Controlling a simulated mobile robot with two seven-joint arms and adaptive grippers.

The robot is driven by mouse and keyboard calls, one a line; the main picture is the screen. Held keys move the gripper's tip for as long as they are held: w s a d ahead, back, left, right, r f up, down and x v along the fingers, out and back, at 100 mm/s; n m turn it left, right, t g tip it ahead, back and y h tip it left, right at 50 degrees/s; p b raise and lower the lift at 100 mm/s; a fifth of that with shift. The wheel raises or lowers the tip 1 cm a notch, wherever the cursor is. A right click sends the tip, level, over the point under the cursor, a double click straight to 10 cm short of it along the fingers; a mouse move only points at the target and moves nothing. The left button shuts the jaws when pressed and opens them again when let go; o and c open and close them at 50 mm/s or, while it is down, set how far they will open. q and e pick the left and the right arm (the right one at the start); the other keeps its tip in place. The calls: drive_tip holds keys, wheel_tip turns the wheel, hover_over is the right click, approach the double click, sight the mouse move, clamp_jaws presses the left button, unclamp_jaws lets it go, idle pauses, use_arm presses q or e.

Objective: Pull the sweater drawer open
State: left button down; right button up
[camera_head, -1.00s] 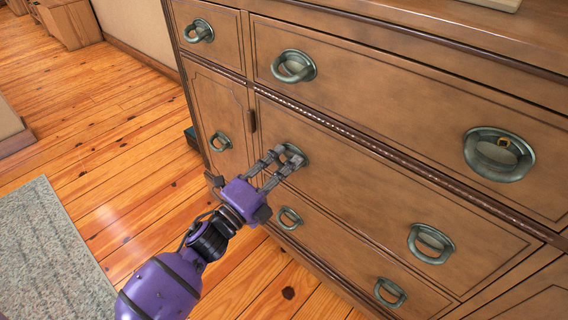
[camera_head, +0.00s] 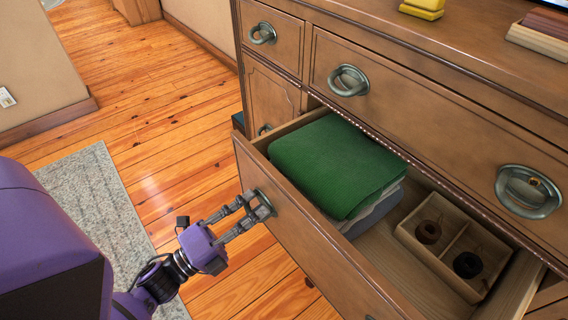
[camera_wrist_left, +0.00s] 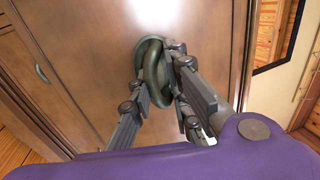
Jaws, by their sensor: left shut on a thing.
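The sweater drawer (camera_head: 310,232) of the wooden dresser stands pulled out. A folded green sweater (camera_head: 335,163) lies in its left part, on top of greyish folded cloth (camera_head: 378,210). My left gripper (camera_head: 254,205) is shut on the left ring handle (camera_head: 265,198) of the drawer front. In the left wrist view the fingers (camera_wrist_left: 160,85) close around the green-grey handle (camera_wrist_left: 152,62). My right gripper is not in view.
A divided wooden box (camera_head: 455,245) with dark rolled items sits in the drawer's right part. Closed drawers remain above. A yellow object (camera_head: 422,10) and books (camera_head: 540,32) lie on the dresser top. Wooden floor and a grey rug (camera_head: 95,205) are at left.

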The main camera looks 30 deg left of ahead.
use_arm(q)
drive_tip(key=r+p+v, duration=0.1)
drive_tip(key=v, duration=1)
drive_tip(key=shift+s, duration=0.35)
drive_tip(key=c, duration=1.9)
unclamp_jaws()
drive_tip(key=shift+o, duration=0.4)
drive_tip(key=shift+w+r, duration=0.1)
drive_tip(key=shift+r, duration=0.05)
drive_tip(key=shift+r, duration=0.2)
drive_tip(key=v, duration=1.2)
drive_tip(key=shift+r, duration=0.1)
